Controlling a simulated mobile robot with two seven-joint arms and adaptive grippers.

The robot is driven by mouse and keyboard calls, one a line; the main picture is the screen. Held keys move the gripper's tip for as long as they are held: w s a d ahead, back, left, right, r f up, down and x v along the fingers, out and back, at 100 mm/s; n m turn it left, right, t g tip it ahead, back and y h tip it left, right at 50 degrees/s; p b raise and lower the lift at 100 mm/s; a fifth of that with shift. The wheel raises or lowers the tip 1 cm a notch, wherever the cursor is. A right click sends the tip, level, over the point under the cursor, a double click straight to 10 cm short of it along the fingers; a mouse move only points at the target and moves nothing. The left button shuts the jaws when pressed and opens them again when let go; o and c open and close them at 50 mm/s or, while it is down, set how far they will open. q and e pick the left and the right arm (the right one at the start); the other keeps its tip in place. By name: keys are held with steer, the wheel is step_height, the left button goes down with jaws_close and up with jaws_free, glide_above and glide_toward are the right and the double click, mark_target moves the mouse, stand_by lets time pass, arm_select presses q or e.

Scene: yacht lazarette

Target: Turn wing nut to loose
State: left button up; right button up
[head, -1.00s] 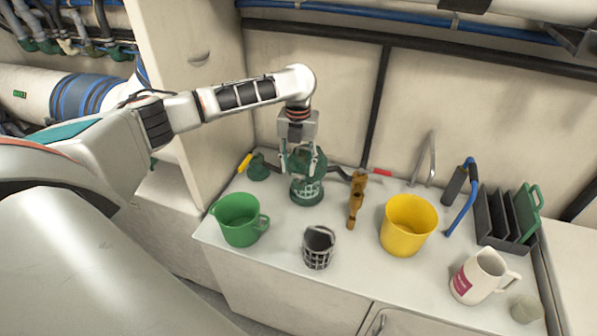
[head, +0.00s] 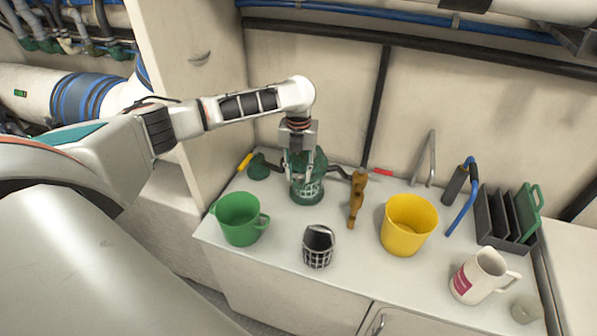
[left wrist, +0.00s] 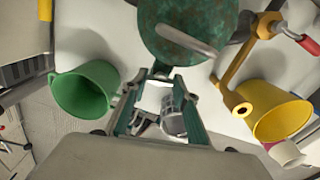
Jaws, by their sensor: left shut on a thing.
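The green strainer (head: 307,188) stands on the white counter near the wall, with a clear lower section. Its round mottled green top (left wrist: 190,28) shows in the left wrist view with a grey metal bar (left wrist: 187,42) across it. My left gripper (head: 303,168) points down over the strainer, its fingers overlapping it. In the left wrist view, the fingertips of the left gripper (left wrist: 162,75) come close together at the lid's near edge. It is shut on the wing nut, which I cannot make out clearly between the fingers. My right gripper is not in view.
A green mug (head: 240,218), a dark strainer basket (head: 318,246) and a yellow bucket (head: 408,224) stand in front. A brass valve (head: 356,198) is close right of the strainer.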

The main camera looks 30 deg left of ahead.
mark_target(298, 174)
arm_select(q)
steer(key=shift+n, duration=1.4)
steer(key=o, duration=1.1)
steer(key=shift+r, duration=0.15)
step_height(298, 174, up, 12)
steer(key=shift+f, duration=0.1)
